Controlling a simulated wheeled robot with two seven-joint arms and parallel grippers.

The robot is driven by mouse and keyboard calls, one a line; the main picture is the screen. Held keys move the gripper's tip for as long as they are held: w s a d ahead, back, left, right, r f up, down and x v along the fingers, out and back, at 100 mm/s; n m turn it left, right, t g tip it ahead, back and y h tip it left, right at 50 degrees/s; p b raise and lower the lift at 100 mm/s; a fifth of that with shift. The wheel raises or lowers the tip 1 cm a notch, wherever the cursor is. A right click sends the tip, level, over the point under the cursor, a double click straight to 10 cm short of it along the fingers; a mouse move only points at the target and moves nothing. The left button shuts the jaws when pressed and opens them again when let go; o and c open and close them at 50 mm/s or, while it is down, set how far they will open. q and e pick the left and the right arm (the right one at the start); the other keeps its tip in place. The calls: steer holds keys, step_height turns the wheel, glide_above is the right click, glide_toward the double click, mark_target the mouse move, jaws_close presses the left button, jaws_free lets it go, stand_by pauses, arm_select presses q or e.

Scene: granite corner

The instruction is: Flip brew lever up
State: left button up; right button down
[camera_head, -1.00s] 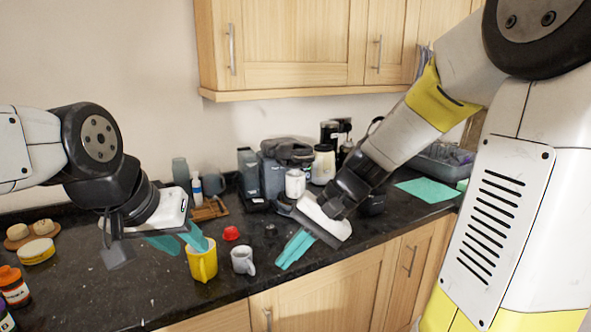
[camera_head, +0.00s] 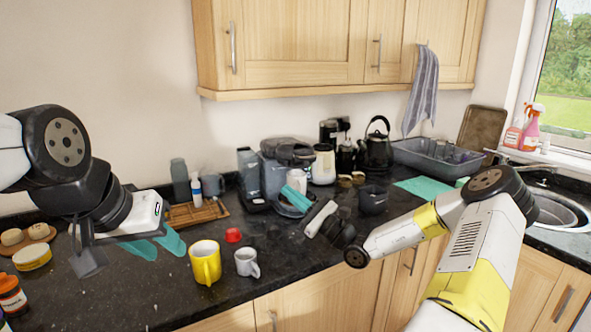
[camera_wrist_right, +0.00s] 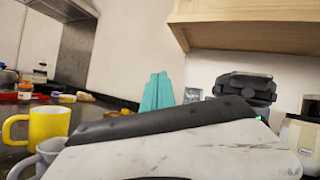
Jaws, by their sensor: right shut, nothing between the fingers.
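The dark grey coffee machine (camera_head: 285,152) stands against the back wall, with a white mug (camera_head: 297,178) at its front. Its top also shows in the right wrist view (camera_wrist_right: 245,88), with a small green light near its base. I cannot make out the position of the brew lever. My right gripper (camera_head: 293,197) is shut and empty, low in front of the machine; its teal fingers also show in the right wrist view (camera_wrist_right: 158,90), left of the machine. My left gripper (camera_head: 158,245) is open and empty over the counter at the left.
A kettle (camera_head: 376,148) and grey basin (camera_head: 435,158) stand further right. Cabinets (camera_head: 290,45) hang above.

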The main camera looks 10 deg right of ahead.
steer(key=w+d+f+m+t+h, duration=0.1)
steer(key=w+d+m+t+h, duration=0.1)
steer(key=d+m+t+h, duration=0.2)
steer(key=w+d+f+m+t+h, duration=0.2)
steer(key=w+d+m+t+h, duration=0.1)
steer(key=d+m+h, duration=0.4)
steer(key=shift+w+d+f+m+t, duration=0.2)
steer(key=shift+f+m+t, duration=0.1)
steer(key=shift+t, duration=0.5)
steer(key=shift+r, duration=0.15)
glide_toward(298, 152)
steer(key=w+d+r, duration=0.1)
steer(key=w+d, duration=0.1)
steer(key=w, duration=0.1)
steer(key=shift+s+a+r, duration=0.1)
steer(key=shift+a+r, duration=0.1)
